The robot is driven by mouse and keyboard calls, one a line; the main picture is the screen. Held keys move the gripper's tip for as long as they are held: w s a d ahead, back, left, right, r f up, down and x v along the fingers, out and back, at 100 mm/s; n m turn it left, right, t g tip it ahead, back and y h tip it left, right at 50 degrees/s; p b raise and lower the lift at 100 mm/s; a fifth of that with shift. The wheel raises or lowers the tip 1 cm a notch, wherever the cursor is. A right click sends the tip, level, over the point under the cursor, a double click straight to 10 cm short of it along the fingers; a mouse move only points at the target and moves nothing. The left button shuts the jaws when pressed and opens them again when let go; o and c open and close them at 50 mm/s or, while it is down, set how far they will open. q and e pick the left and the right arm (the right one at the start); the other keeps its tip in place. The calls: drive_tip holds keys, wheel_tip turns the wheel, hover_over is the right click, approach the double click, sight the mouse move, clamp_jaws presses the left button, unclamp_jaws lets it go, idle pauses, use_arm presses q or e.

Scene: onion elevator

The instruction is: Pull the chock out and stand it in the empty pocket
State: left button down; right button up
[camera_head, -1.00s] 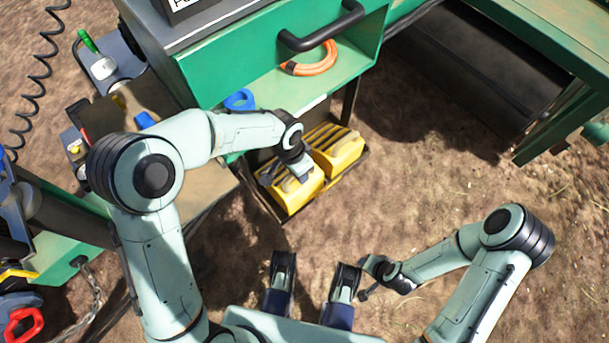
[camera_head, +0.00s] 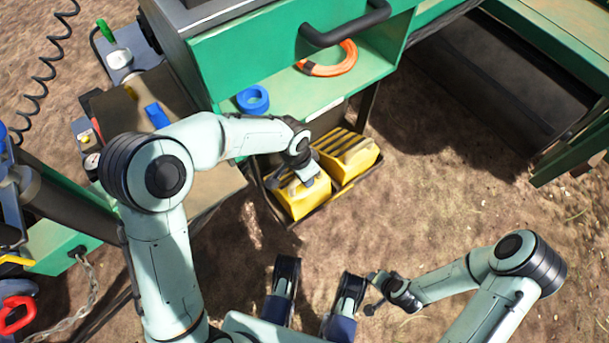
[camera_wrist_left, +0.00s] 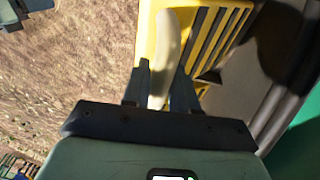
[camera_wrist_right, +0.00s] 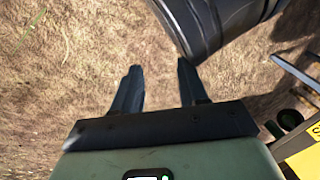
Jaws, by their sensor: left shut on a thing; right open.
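Two yellow chocks sit side by side in a dark open tray (camera_head: 285,219) below the green cabinet. My left gripper (camera_head: 304,176) is over the left chock (camera_head: 303,201). The right chock (camera_head: 356,163) has a ribbed side. In the left wrist view my left gripper (camera_wrist_left: 162,90) is shut on a pale handle (camera_wrist_left: 172,45) of the yellow chock (camera_wrist_left: 205,25), whose slots show to the right. My right gripper (camera_wrist_right: 160,88) is open and empty, above bare ground; it also shows in the head view (camera_head: 372,292). I cannot make out an empty pocket.
The green cabinet (camera_head: 250,65), with a black handle (camera_head: 345,25), overhangs the tray. An orange ring (camera_head: 332,62) and a blue ring (camera_head: 252,99) lie on its ledge. A green bench (camera_head: 560,50) stands at right. Dirt ground in front is open.

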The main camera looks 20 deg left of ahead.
use_arm(q)
drive_tip(key=shift+s+d+f, duration=0.25)
drive_tip(key=shift+s+f, duration=0.05)
drive_tip(key=shift+f, duration=0.15)
drive_tip(key=shift+s+d+f, duration=0.25)
drive_tip(key=shift+f, duration=0.15)
use_arm(e)
drive_tip(key=shift+s+f, duration=0.1)
drive_tip(key=shift+f, duration=0.15)
use_arm(q)
drive_tip(key=c, duration=0.8)
unclamp_jaws()
drive_tip(key=shift+w+d, duration=0.1)
drive_tip(key=shift+f+g, duration=0.1)
drive_tip(key=shift+g, duration=0.2)
drive_tip(key=shift+r, duration=0.45)
drive_tip(key=r, duration=0.1)
drive_tip(key=r+p, duration=0.1)
drive_tip(key=r, duration=0.1)
drive_tip(key=shift+a+r, duration=0.1)
drive_tip(key=shift+a, duration=0.25)
drive_tip(key=r, duration=0.1)
drive_tip(key=r+p, duration=0.1)
drive_tip(key=r, duration=0.1)
drive_tip(key=shift+a+r, duration=0.25)
drive_tip(key=shift+r, duration=0.25)
use_arm(e)
drive_tip(key=r, duration=0.2)
drive_tip(key=w+a+r, duration=0.1)
drive_tip(key=shift+r, duration=0.3)
